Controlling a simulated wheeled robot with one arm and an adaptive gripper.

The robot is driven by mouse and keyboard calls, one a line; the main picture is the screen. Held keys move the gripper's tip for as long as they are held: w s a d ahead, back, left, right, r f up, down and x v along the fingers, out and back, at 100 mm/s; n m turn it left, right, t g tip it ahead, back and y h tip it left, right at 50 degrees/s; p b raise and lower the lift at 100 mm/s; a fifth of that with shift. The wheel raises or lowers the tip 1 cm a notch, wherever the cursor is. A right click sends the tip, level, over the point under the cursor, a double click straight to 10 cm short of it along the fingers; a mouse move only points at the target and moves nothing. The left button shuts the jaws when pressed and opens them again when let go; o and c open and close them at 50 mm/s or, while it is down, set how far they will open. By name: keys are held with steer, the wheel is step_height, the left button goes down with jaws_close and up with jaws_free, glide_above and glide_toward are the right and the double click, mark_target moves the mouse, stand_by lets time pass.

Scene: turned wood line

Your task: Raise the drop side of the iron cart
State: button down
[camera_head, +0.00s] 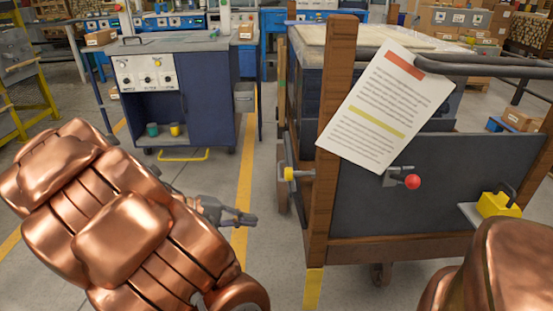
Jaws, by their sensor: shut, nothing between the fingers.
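The cart (337,95) stands on the right, with brown upright posts and a dark grey panel (365,215) between them. I cannot tell for sure whether this panel is the drop side. A latch with a red knob (413,181) sits on the panel below a sheet of paper. A yellow-tipped fitting (289,174) juts from the left post. My gripper (252,219) is left of the cart, over the floor, shut and empty. It touches no part of the cart. The paper hides the panel's upper left part, and my copper body hides its lower right corner.
A printed sheet (386,106) hangs tilted across the left post and panel. A yellow block with a dark handle (498,204) is at the panel's right. A blue workbench (208,100) stands at the back left. Floor is clear between bench and cart.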

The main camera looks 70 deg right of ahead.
steer(key=w+d+f+n+h+p, duration=0.1)
steer(key=w+d+h, duration=0.3)
steer(key=d, duration=0.5)
steer(key=w+d+f+n+h, duration=0.1)
steer(key=w+d+h, duration=0.35)
steer(key=d, duration=0.55)
steer(key=n+t+h+b, duration=0.2)
steer(key=t+b, duration=0.1)
glide_toward(290, 156)
steer(key=w+d, duration=0.2)
steer(key=d, duration=0.5)
steer(key=shift+s+d+r+b, duration=0.2)
steer(key=shift+s+b, duration=0.1)
steer(key=shift+s, duration=0.3)
steer(key=shift+s+d+r+m+y+b, duration=0.3)
steer(key=shift+s+m+y+b, duration=0.1)
steer(key=shift+s, duration=0.25)
steer(key=shift+s+d+r+m+y+b, duration=0.2)
steer(key=shift+s+d+m+y+b, duration=0.1)
steer(key=shift+s+b, duration=0.25)
steer(key=shift+s+d+r+m+y+b, duration=0.25)
steer(key=shift+s+d+m+y+b, duration=0.1)
steer(key=shift+s, duration=0.45)
steer(key=shift+s, duration=0.1)
